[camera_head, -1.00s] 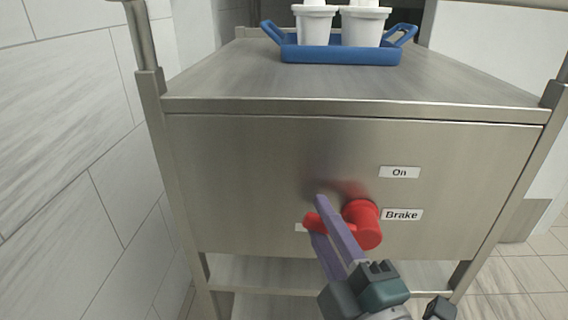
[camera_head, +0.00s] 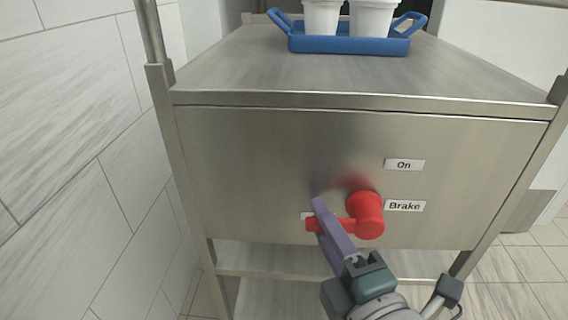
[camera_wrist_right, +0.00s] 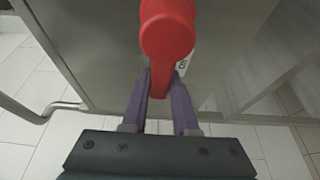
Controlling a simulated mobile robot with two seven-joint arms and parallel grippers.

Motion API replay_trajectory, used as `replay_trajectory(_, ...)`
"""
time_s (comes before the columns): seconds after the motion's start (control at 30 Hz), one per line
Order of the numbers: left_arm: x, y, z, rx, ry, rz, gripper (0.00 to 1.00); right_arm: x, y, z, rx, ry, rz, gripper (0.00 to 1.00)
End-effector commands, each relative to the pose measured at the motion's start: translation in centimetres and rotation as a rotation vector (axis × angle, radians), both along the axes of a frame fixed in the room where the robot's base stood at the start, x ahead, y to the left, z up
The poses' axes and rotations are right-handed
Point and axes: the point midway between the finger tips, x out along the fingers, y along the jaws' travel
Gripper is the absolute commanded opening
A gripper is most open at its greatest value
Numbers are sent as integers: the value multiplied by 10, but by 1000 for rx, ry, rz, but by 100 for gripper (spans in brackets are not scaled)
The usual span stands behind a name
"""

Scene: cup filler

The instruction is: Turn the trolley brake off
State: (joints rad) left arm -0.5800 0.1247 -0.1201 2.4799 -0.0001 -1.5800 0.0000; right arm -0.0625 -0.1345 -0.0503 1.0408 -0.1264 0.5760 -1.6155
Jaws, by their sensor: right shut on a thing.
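The steel trolley (camera_head: 270,150) faces me. A red brake handle has a round knob (camera_head: 368,215) and a lever (camera_head: 338,226) pointing left in the head view. The "Brake" label (camera_head: 405,206) is right of the knob and the "On" label (camera_head: 404,165) is above it. Another label (camera_head: 306,215), left of the knob, is mostly hidden. My right gripper (camera_head: 322,220) has its purple fingers shut on the lever near its left end. In the wrist view the red handle (camera_wrist_right: 167,35) comes down between the fingers (camera_wrist_right: 163,86). My left gripper is out of view.
A blue tray (camera_head: 350,45) with white cups (camera_head: 322,16) stands on the trolley top. A tiled wall (camera_head: 60,130) runs along the left. A lower shelf (camera_head: 250,260) lies under the front panel. Tiled floor (camera_head: 515,275) is free at the right.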

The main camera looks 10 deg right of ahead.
Motion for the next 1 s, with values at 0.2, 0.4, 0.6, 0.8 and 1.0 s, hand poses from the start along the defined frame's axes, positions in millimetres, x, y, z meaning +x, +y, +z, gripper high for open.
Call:
replay_trajectory(0.2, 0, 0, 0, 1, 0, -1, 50, -1, 0, -2, -6, 5, 1, 34)
replay_trajectory(0.4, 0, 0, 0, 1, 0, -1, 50, 0, 0, -1, -3, 4, 1, 56)
replay_trajectory(0.6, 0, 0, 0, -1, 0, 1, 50, 0, 0, -1, -2, 2, 1, 57)
replay_trajectory(0.8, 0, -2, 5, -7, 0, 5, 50, -13, -2, 0, -2, 5, 0, 57)
replay_trajectory(1.0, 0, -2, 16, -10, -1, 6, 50, -53, -6, 1, -3, 7, 0, 57)
